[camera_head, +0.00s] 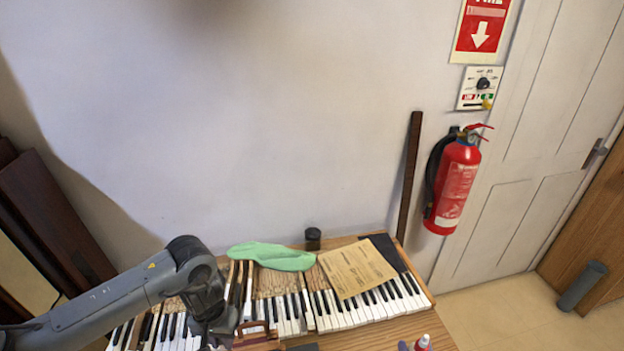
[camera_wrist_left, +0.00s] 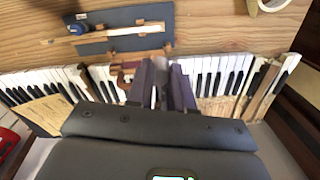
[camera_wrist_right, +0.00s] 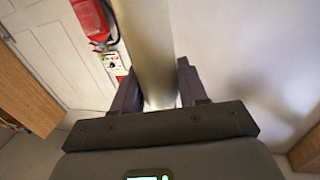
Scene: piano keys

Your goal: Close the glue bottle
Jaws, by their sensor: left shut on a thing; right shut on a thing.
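A small bottle (camera_head: 422,343) with a red top shows at the bottom edge of the head view. It may be the glue bottle; its lower part is cut off. My left gripper (camera_head: 222,330) hangs over the piano keys. In the left wrist view my left gripper (camera_wrist_left: 162,88) is shut on a narrow grey-brown thing (camera_wrist_left: 160,72), too blurred to name. My right gripper (camera_wrist_right: 158,90) is not in the head view. In its wrist view it is shut on a long, smooth, pale cylinder (camera_wrist_right: 147,35). I cannot tell what this cylinder is.
The piano keyboard (camera_wrist_left: 215,68) crosses the wooden bench. A dark mat (camera_wrist_left: 125,18) holds a blue item (camera_wrist_left: 77,28). A fire extinguisher (camera_head: 458,182) hangs on the wall.

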